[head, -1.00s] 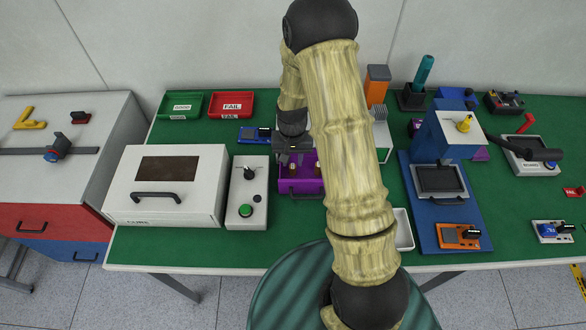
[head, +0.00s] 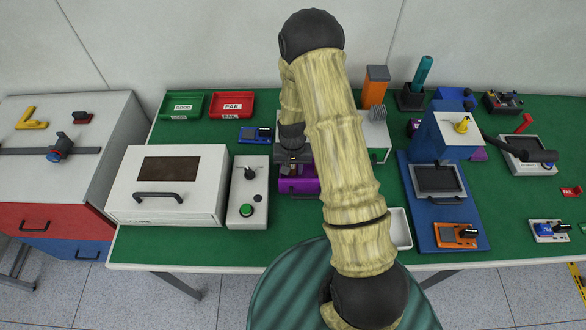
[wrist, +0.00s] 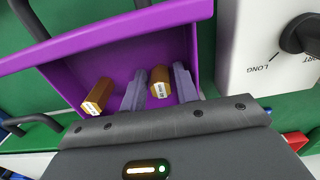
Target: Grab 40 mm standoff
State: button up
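In the wrist view, a purple drawer-like bin (wrist: 110,42) holds two brass-coloured hexagonal standoffs with small white labels that I cannot read. One standoff (wrist: 160,80) lies between the two grey fingers of my gripper (wrist: 160,70). The other standoff (wrist: 97,97) is outside the fingers, to the left. My gripper is open, with a small gap beside the standoff between its fingers. In the head view, my gripper (head: 293,159) is low over the purple bin (head: 298,187), and the arm hides part of it. The standoffs are hidden there.
A white control box (head: 248,205) with a knob and green button stands close left of the bin. A white cabinet (head: 165,190) is farther left. A white tray (head: 400,228) and a blue fixture (head: 440,215) stand to the right.

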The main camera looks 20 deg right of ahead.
grip_shut()
jog(key=shift+r, duration=0.15)
notch_tip(320, 180, up, 10)
jog(key=shift+f+b, duration=0.1)
jog(key=shift+b, duration=0.7)
